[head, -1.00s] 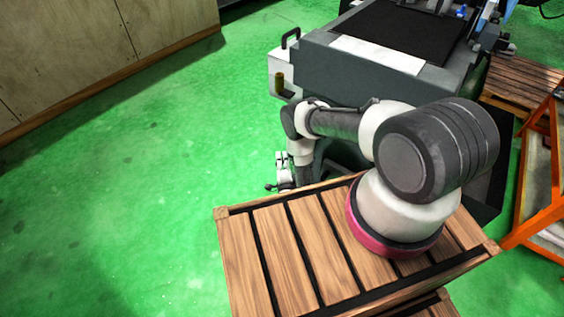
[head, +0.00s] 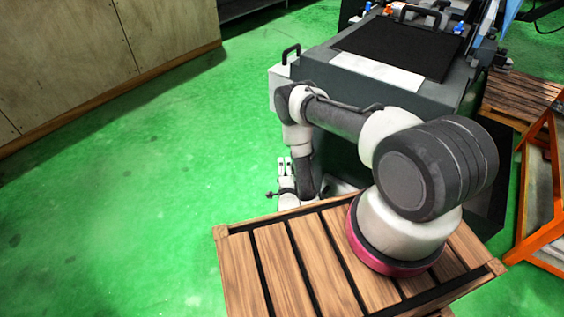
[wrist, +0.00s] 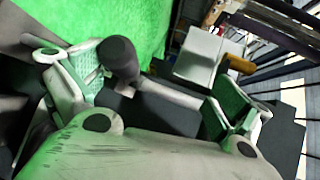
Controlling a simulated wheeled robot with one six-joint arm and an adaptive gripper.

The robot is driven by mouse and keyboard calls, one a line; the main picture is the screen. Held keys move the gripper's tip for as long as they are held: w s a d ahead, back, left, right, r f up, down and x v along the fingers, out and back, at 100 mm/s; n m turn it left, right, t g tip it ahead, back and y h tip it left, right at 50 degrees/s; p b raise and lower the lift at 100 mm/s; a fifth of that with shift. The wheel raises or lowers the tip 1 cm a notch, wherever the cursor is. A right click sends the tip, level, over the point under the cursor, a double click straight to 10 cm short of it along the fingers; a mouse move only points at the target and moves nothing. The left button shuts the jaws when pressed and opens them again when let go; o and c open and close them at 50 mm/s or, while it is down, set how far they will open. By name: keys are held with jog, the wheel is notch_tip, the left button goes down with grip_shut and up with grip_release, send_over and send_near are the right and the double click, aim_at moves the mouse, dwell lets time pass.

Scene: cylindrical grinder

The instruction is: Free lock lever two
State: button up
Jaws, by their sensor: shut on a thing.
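My gripper (head: 285,167) is low beside the left side of the grey grinder (head: 400,93); it is small there and what it holds cannot be made out. In the wrist view my gripper (wrist: 155,98) has its two green-padded fingers apart, with a dark lever between them. This dark lever (wrist: 118,62) has a rounded, knob-like end near the left finger. My gripper is shut on the lever, though the contact is partly hidden by the gripper's body. No marking shows which lever it is.
A pale box with a black handle (head: 291,52) juts from the grinder's left side. A brownish-yellow knob (wrist: 238,63) shows beyond the fingers. An orange frame (head: 545,200) and wooden slats (head: 520,92) stand at right. The green floor (head: 130,180) at left is clear.

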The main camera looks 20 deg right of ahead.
jog(key=shift+w+r, duration=0.1)
jog(key=shift+r, duration=0.1)
jog(key=shift+a+r, duration=0.1)
jog(key=shift+r, duration=0.05)
jog(key=shift+s+a, duration=0.1)
jog(key=shift+s, duration=0.85)
jog(key=shift+c, duration=0.8)
jog(key=shift+s, duration=0.4)
jog(key=shift+c, duration=0.9)
jog(key=shift+s+a, duration=0.1)
jog(key=shift+s, duration=0.25)
jog(key=c, duration=0.5)
jog(key=shift+s+a, duration=0.2)
jog(key=shift+s, duration=1.3)
jog(key=shift+s+a, duration=0.15)
jog(key=shift+s, duration=1.35)
